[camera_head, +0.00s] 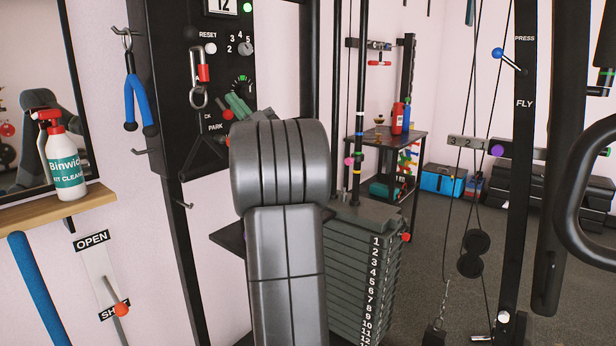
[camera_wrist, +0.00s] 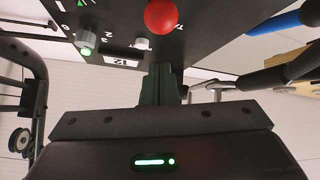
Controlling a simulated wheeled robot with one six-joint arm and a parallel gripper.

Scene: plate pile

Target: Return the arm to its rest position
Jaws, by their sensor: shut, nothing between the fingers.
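My gripper (camera_wrist: 158,70) shows in the wrist view with its dark green fingers together and nothing between them. It points toward the black control panel (camera_wrist: 120,35), with a red ball knob (camera_wrist: 161,16) just beyond the fingertips; I cannot tell the exact gap. In the head view my gripper (camera_head: 236,104) shows only in part, its green fingers in front of the lower panel (camera_head: 185,75), near the PARK label. My grey arm rises in the middle of the head view and hides the rest of the gripper.
A spray bottle (camera_head: 62,160) stands on a wooden shelf (camera_head: 60,208) at left. A numbered weight stack (camera_head: 362,275) stands right of my arm. Cables and a black upright (camera_head: 520,180) stand further right; grey floor (camera_head: 425,270) shows between.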

